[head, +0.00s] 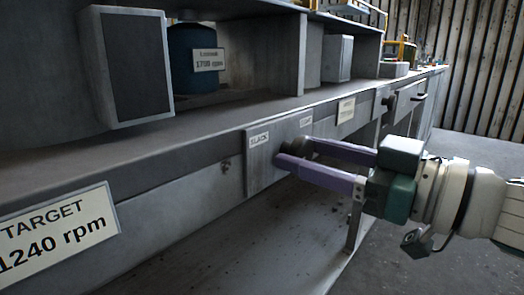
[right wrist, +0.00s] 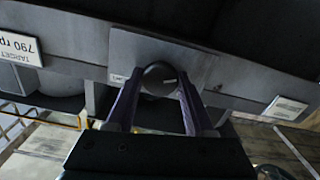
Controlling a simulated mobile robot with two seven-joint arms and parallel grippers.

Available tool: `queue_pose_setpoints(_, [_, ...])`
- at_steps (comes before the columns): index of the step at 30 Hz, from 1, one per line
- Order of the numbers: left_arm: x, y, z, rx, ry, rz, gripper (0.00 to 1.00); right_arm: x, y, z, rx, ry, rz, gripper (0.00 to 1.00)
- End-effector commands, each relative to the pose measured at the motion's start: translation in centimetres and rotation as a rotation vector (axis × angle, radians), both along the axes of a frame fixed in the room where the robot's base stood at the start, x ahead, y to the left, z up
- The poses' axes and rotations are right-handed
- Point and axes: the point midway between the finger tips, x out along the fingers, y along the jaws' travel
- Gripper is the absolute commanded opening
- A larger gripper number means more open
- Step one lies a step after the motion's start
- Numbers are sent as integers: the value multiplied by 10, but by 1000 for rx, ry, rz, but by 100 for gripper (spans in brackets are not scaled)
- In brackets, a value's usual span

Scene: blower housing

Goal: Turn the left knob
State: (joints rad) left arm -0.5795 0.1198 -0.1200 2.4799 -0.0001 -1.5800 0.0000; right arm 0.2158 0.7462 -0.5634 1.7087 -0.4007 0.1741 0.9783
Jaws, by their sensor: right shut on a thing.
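A dark round knob (head: 301,146) sits on a grey plate (head: 262,176) on the bench front. In the right wrist view the knob (right wrist: 160,78) shows as a dark disc with a short pale mark on its face. My right gripper (head: 296,156), with purple fingers, comes in from the right and is shut on the knob, one finger on each side. The fingers partly hide the knob in the head view. The plate has a small label reading "SLACK" (head: 259,140) and a second small label (head: 306,121). My left gripper is not in view.
A "TARGET 1240 rpm" sign (head: 55,238) is on the bench front at left. Another sign (head: 346,109) is right of the plate. A blue cylinder (head: 192,58) marked 1700 rpm stands behind a grey box (head: 128,66). Open floor lies in front.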

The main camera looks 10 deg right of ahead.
Motion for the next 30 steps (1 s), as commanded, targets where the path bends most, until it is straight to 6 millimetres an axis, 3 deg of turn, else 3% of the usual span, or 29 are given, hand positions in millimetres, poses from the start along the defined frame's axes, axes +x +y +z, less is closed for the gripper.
queue_pose_setpoints(30, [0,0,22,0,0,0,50,0,1,0,-696,-544,0,0])
